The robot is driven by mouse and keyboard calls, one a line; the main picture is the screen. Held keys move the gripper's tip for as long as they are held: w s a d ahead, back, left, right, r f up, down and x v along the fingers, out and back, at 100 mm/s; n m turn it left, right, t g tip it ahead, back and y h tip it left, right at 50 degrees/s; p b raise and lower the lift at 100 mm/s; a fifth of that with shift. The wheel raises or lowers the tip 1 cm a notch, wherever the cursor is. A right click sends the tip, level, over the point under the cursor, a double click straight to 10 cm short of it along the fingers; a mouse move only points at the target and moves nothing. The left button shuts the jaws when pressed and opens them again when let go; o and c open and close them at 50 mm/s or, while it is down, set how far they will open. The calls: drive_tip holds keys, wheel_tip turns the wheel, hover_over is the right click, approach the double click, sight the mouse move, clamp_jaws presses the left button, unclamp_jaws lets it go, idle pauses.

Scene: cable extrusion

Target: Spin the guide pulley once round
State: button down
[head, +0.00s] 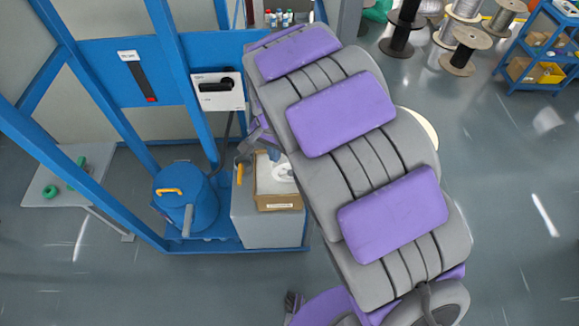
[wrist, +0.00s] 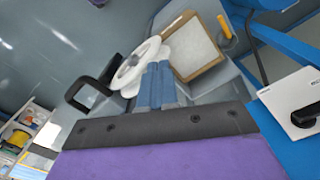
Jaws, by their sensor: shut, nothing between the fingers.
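The guide pulley appears to be the white wheel (wrist: 128,76) in the wrist view, with openings in its face, beside a cardboard box. My gripper (wrist: 158,66) shows in the wrist view as two blue-grey fingers side by side, shut and empty. Its tips overlap the wheel's right side in the picture; I cannot tell whether they touch it. In the head view my arm hides most of the gripper.
The open cardboard box (head: 277,203) stands on a grey cabinet (head: 268,229). A blue drum (head: 187,200) and a white switch panel with a black handle (head: 218,91) are to its left, within blue framing. A black bracket-like part (wrist: 90,92) lies left of the wheel.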

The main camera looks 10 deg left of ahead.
drive_tip(key=shift+d+f, duration=0.15)
drive_tip(key=shift+d, duration=0.1)
drive_tip(key=shift+s+f, duration=0.1)
drive_tip(key=shift+f, duration=0.1)
drive_tip(key=s+a+f+b, duration=0.1)
drive_tip(key=a+f, duration=0.3)
drive_tip(key=f, duration=0.2)
